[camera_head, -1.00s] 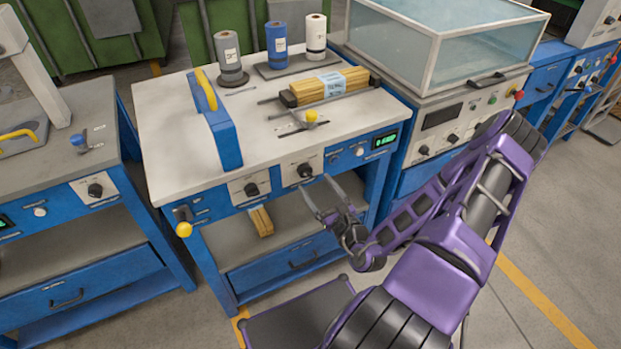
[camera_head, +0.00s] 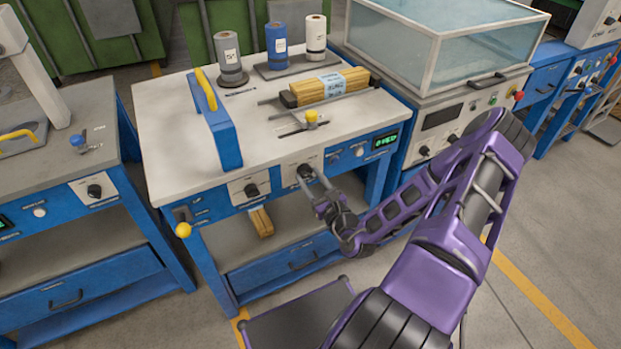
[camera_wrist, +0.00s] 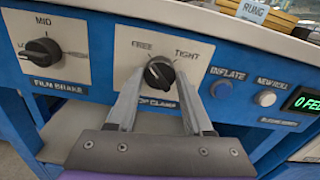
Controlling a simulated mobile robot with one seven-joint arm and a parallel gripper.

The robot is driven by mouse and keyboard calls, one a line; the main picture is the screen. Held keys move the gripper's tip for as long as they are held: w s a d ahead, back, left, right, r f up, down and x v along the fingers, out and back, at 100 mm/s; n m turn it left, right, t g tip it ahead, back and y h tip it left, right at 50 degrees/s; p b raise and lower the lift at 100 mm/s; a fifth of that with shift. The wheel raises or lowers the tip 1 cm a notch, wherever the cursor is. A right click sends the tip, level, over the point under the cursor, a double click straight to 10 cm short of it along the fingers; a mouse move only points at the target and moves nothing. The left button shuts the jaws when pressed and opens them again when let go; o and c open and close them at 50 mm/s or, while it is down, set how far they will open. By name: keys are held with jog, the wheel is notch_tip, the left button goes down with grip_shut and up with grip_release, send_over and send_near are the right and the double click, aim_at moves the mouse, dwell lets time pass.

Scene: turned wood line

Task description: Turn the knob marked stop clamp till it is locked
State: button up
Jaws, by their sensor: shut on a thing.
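The stop clamp knob (camera_wrist: 158,73) is black and round on a white plate with the words FREE at left and TIGHT at right; its label below is partly hidden by my fingers. Its pointer looks turned up, toward the FREE side, though I cannot tell exactly. My gripper (camera_wrist: 160,90) is shut on this knob, one finger on each side. In the head view my gripper (camera_head: 312,181) reaches the knob (camera_head: 304,171) on the blue front of the bench from the lower right.
The film brake knob (camera_wrist: 40,50) is to the left on its own plate. The inflate button (camera_wrist: 221,88), new roll button (camera_wrist: 265,98) and green display (camera_wrist: 305,103) are to the right. A yellow-ended lever (camera_head: 183,229) sticks out at the bench's left corner.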

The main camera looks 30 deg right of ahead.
grip_shut()
jog(key=shift+p, duration=0.3)
jog(key=m+p, duration=0.2)
jog(key=m, duration=0.1)
jog(key=shift+r, duration=0.2)
jog(key=m+p, duration=0.3)
jog(key=m, duration=0.2)
jog(key=shift+f, duration=0.1)
jog(key=m+p, duration=0.1)
jog(key=m, duration=0.3)
jog(key=shift+d+f+m, duration=0.1)
jog(key=shift+m, duration=0.3)
jog(key=shift+f+m+p, duration=0.1)
jog(key=shift+m+p, duration=0.2)
jog(key=shift+m, duration=2.2)
